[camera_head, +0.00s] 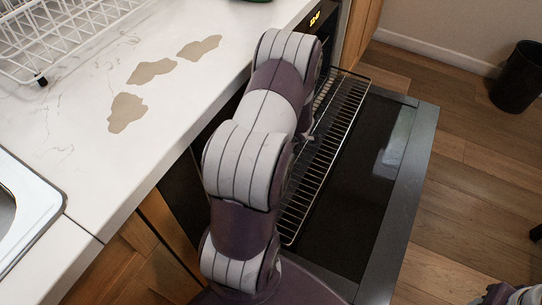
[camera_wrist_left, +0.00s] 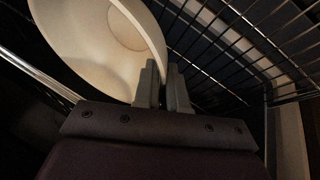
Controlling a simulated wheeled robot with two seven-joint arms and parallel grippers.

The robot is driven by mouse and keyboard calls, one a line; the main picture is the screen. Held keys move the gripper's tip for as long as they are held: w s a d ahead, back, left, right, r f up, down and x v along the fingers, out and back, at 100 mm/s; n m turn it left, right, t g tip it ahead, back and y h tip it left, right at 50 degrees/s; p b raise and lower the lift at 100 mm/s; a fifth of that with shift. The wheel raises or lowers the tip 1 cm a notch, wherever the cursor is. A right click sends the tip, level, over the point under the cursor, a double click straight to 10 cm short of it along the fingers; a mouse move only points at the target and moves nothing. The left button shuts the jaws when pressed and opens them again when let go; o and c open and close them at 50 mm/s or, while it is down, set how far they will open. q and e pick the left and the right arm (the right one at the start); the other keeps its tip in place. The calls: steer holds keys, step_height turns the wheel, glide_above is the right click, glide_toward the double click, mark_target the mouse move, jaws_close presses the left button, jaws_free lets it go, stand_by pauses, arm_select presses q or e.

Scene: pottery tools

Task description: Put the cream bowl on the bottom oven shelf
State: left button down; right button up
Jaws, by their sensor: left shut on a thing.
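The cream bowl (camera_wrist_left: 90,45) shows large in the left wrist view, seen into its hollow and tilted in the picture. My left gripper (camera_wrist_left: 163,88) is shut on the bowl's rim, one finger on each side of the wall. In the head view my left arm reaches down to the open oven and hides the bowl and most of the gripper. A wire oven shelf (camera_head: 322,150) sticks out over the lowered door. Wire bars (camera_wrist_left: 225,45) also show beside the bowl in the left wrist view; whether the bowl touches them I cannot tell. My right gripper's fingers are not visible.
The oven door (camera_head: 375,165) is open and lies flat. A pale worktop (camera_head: 170,105) with brown patches runs along the left, with a white dish rack (camera_head: 60,35) and a sink edge (camera_head: 45,205). A dark bin (camera_head: 518,78) stands on the wooden floor at right.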

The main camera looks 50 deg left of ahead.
arm_select(q)
steer(key=shift+s+a+f, duration=0.15)
steer(key=shift+a+f, duration=0.35)
steer(key=shift+a, duration=0.1)
steer(key=shift+a+f+b, duration=0.15)
steer(key=shift+f+b, duration=0.1)
steer(key=shift+b, duration=0.1)
step_height(320, 180, down, 4)
steer(key=b, duration=0.2)
steer(key=shift+r+b, duration=0.15)
steer(key=shift+b, duration=0.2)
steer(key=shift+r, duration=0.2)
steer(key=shift+s+f, duration=0.1)
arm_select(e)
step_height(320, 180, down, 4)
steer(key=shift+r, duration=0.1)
arm_select(q)
steer(key=c, duration=1.5)
jaws_free()
steer(key=shift+f, duration=0.1)
steer(key=shift+c, duration=0.2)
steer(key=o, duration=0.3)
steer(key=shift+o, duration=0.2)
